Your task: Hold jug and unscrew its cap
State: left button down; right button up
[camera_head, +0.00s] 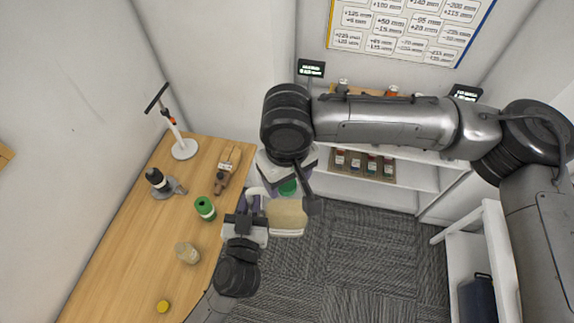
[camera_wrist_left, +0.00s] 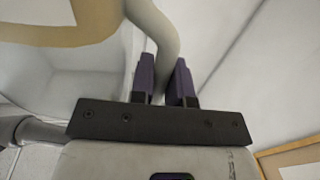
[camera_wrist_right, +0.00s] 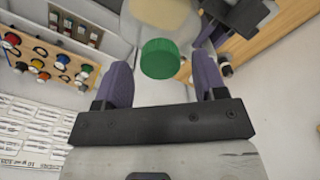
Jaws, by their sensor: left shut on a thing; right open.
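The jug (camera_head: 286,215) is a pale, translucent container with a tan content and a green cap (camera_head: 288,187) on top. It is held off the table, over the carpet. My left gripper (camera_head: 249,200) is shut on the jug's handle; the pale handle (camera_wrist_left: 166,50) runs between its fingers in the left wrist view. My right gripper (camera_wrist_right: 162,85) is open, with the green cap (camera_wrist_right: 160,59) between and just beyond its fingertips. The cap sits on the jug (camera_wrist_right: 165,14). In the head view my right arm partly covers the cap and jug.
The wooden table (camera_head: 120,255) at left holds a green container (camera_head: 205,208), a yellow cap (camera_head: 163,306), a pale jar (camera_head: 187,253), a dark-topped bottle (camera_head: 156,178) and a stand (camera_head: 184,148). Shelves (camera_head: 400,172) with small containers stand behind. A white rack (camera_head: 497,265) is at right.

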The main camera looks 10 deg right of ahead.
jog(key=shift+f, duration=0.7)
jog(key=c, duration=1)
jog(key=shift+r, duration=0.25)
jog(key=shift+r, duration=0.9)
jog(key=shift+r, duration=2)
